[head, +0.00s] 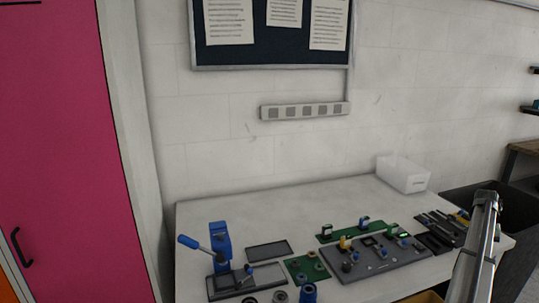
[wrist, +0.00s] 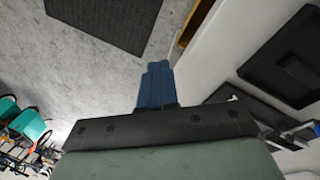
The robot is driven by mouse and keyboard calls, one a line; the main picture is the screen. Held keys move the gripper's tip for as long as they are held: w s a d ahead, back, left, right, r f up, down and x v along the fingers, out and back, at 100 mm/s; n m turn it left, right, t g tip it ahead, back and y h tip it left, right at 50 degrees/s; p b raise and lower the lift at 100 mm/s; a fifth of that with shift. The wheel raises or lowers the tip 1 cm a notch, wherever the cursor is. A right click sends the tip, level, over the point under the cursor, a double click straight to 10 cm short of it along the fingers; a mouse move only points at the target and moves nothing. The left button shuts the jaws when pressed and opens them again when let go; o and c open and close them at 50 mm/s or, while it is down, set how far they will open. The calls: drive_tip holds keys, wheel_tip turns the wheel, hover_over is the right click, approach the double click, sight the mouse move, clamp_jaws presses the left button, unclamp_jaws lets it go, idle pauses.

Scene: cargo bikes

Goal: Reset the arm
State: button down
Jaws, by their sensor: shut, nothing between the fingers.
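My gripper (wrist: 157,86) shows in the wrist view as blue fingers beyond a dark mount. The fingers are together with nothing between them. They point over a grey floor (wrist: 95,75) and touch nothing that I can see. In the head view, part of my arm stands at the right, in front of the workbench's right end. I cannot make out my gripper there.
A white workbench (head: 210,215) holds a blue lever press (head: 220,243), a grey fixture board (head: 375,262), green boards, tools and a white bin (head: 403,174). A pink cabinet (head: 65,140) stands left. The wrist view shows a dark mat (wrist: 105,18) and teal containers (wrist: 28,125).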

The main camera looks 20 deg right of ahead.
drive_tip(key=s+d+f+n+g, duration=0.1)
drive_tip(key=s+d+f, duration=0.55)
drive_tip(key=s, duration=0.45)
wheel_tip(320, 180, down, 9)
drive_tip(key=s+a+n, duration=0.1)
drive_tip(key=a+n, duration=0.1)
drive_tip(key=w+a+f+n+t+y, duration=0.1)
drive_tip(key=w+a+f, duration=0.2)
drive_tip(key=a+f, duration=0.9)
drive_tip(key=w+a+f+n+t+y, duration=0.1)
drive_tip(key=w+a+f+n, duration=0.15)
drive_tip(key=a+f, duration=0.95)
drive_tip(key=w+a+f+n, duration=0.1)
drive_tip(key=w+a+f, duration=0.3)
drive_tip(key=a+f, duration=0.85)
drive_tip(key=s+a+n+g+y, duration=0.1)
drive_tip(key=s+a, duration=0.1)
drive_tip(key=a, duration=1.3)
drive_tip(key=s+a+n+g+y, duration=0.1)
drive_tip(key=s+a, duration=0.1)
drive_tip(key=a, duration=1.3)
drive_tip(key=s+a+r+n+g+h, duration=0.1)
drive_tip(key=s+a+r+g, duration=0.1)
drive_tip(key=s+a, duration=0.6)
drive_tip(key=s+a+r+g+h, duration=0.1)
drive_tip(key=s+a+r, duration=0.3)
drive_tip(key=s+a, duration=0.4)
drive_tip(key=shift+a+r+n+g, duration=0.3)
drive_tip(key=shift+a+g, duration=0.2)
drive_tip(key=shift+a, duration=0.5)
